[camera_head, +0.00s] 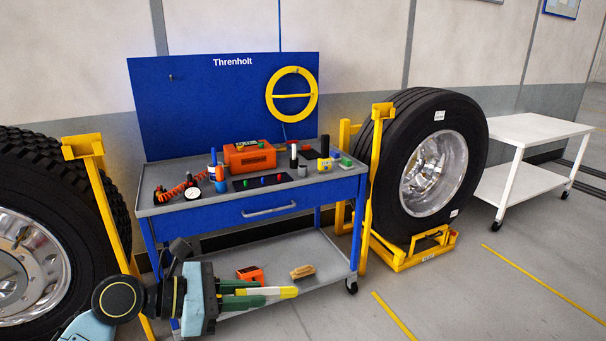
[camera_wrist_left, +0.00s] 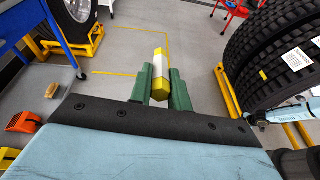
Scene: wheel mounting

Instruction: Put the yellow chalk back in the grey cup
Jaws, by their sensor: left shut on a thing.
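My left gripper (camera_head: 262,292) has green fingers and is shut on the yellow chalk (camera_head: 288,291), a stick with a white band. It holds the chalk in front of the cart, low in the head view.
The blue cart's grey top (camera_head: 214,200) carries an orange case (camera_head: 249,158), a gauge (camera_head: 193,193), a dark mat and several small items. A brush (camera_head: 302,271) and an orange device (camera_head: 250,274) lie on its lower shelf. Large tyres on yellow stands flank the cart (camera_head: 437,165).

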